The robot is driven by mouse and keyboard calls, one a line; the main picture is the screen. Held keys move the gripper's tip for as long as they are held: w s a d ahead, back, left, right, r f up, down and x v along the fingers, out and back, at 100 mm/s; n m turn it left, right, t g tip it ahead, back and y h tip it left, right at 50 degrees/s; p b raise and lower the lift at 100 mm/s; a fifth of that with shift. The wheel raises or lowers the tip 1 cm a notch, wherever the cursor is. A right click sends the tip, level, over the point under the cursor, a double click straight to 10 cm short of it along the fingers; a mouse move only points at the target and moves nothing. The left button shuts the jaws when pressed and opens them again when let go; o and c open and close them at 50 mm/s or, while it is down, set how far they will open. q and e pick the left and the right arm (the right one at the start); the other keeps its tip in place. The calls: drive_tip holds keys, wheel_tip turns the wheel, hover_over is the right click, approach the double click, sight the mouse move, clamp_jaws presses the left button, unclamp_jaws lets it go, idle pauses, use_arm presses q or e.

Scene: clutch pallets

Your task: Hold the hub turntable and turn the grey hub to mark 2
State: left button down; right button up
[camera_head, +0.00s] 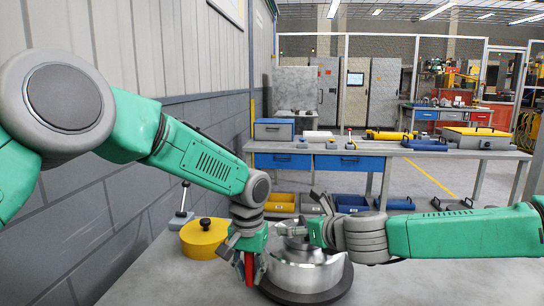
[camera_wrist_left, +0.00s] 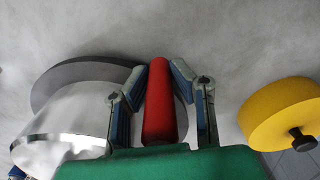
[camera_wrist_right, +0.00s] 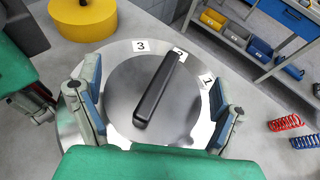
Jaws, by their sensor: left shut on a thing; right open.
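The hub turntable is a silver drum (camera_head: 300,277) on a dark round base (camera_head: 335,291). My left gripper (camera_wrist_left: 158,75) is shut on its upright red handle (camera_wrist_left: 158,110), beside the drum. The grey hub (camera_wrist_right: 125,90) is a round disc on top, seen from above in the right wrist view. A black bar handle (camera_wrist_right: 160,90) lies across it. White labels sit on the rim: "3" (camera_wrist_right: 140,46), one near the bar's far end (camera_wrist_right: 180,54) that is hard to read, and one further right (camera_wrist_right: 206,80). My right gripper (camera_wrist_right: 155,95) is open, its fingers either side of the bar, apart from it.
A yellow round block with a black knob (camera_head: 204,238) stands left of the turntable. Red (camera_wrist_right: 285,122) and blue (camera_wrist_right: 305,141) springs lie on the table to the right. A bench with blue drawers (camera_head: 285,160) and bins stands beyond. A grey wall (camera_head: 130,215) runs along the left.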

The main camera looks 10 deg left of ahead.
drive_tip(key=m+t+h, duration=0.1)
drive_tip(key=m+h, duration=0.1)
drive_tip(key=h, duration=0.1)
drive_tip(key=m+t+h, duration=0.1)
drive_tip(key=m+h, duration=0.2)
drive_tip(key=shift+a+m, duration=0.15)
drive_tip(key=shift+m, duration=0.15)
drive_tip(key=shift+s+r+m+h, duration=0.1)
drive_tip(key=shift+s+m+h, duration=0.1)
drive_tip(key=shift+m+h, duration=0.3)
drive_tip(key=v, duration=1.1)
drive_tip(key=w+a+r+n+y, duration=0.4)
drive_tip(key=w+n, duration=0.5)
drive_tip(key=n, duration=0.3)
drive_tip(key=w+a+r+n+g+y, duration=0.1)
drive_tip(key=w+a+r+n+y, duration=0.3)
drive_tip(key=w+n, duration=0.5)
drive_tip(key=shift+a+r+n+g+y, duration=0.3)
drive_tip(key=shift+r+n+y, duration=0.95)
drive_tip(key=shift+n, duration=0.35)
